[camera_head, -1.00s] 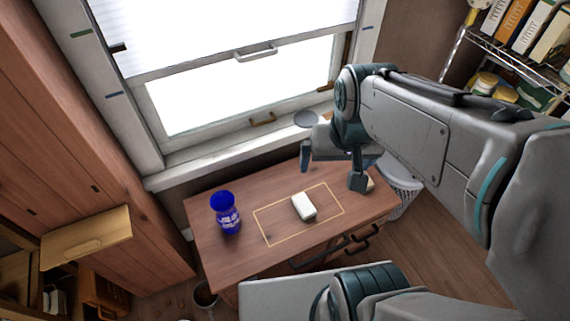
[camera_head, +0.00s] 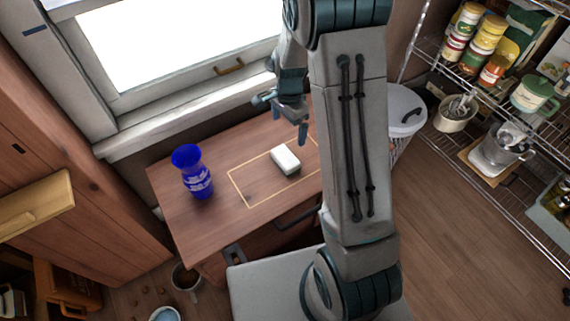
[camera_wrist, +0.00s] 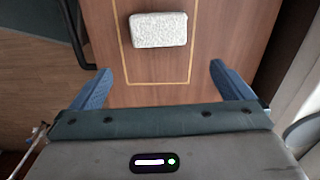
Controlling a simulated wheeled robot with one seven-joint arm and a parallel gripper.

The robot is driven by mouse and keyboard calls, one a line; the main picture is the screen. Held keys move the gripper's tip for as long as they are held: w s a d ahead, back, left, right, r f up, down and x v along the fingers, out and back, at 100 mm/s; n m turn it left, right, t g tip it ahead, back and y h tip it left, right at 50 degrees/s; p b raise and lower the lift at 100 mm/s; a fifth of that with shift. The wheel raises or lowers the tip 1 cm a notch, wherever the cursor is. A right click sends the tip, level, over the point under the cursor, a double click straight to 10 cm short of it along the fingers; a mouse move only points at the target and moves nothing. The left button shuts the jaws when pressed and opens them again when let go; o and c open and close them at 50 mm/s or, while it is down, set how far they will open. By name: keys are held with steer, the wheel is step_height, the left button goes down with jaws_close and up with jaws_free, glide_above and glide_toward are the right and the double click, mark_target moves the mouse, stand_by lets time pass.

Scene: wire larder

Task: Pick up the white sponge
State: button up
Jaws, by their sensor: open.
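The white sponge (camera_head: 285,160) is a small pale block lying flat on the wooden table (camera_head: 215,220), inside a thin yellow outlined rectangle. It also shows in the wrist view (camera_wrist: 158,30), at the top centre, beyond my fingertips. My gripper (camera_head: 281,118) is above the table, up and a little to the right of the sponge in the head view. In the wrist view my gripper (camera_wrist: 160,82) has its two blue fingers wide apart with nothing between them. The sponge is apart from both fingers.
A blue vase (camera_head: 193,173) stands on the table left of the sponge. The window sill (camera_head: 190,112) runs behind the table. A white lidded bin (camera_head: 404,110) stands to the right, and a wire shelf (camera_head: 480,100) with jars and pots is further right.

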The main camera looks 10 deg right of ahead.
steer(key=b, duration=0.2)
glide_above(287, 155)
steer(key=f, duration=0.9)
steer(key=shift+w+d+f, duration=0.1)
steer(key=shift+w+d, duration=0.1)
steer(key=shift+d, duration=0.05)
steer(key=f, duration=0.2)
steer(key=f+b, duration=0.1)
steer(key=f, duration=0.2)
steer(key=shift+s+a+f, duration=0.15)
steer(key=shift+s+f, duration=0.05)
steer(key=shift+f, duration=0.1)
steer(key=shift+r, duration=0.1)
steer(key=c, duration=0.7)
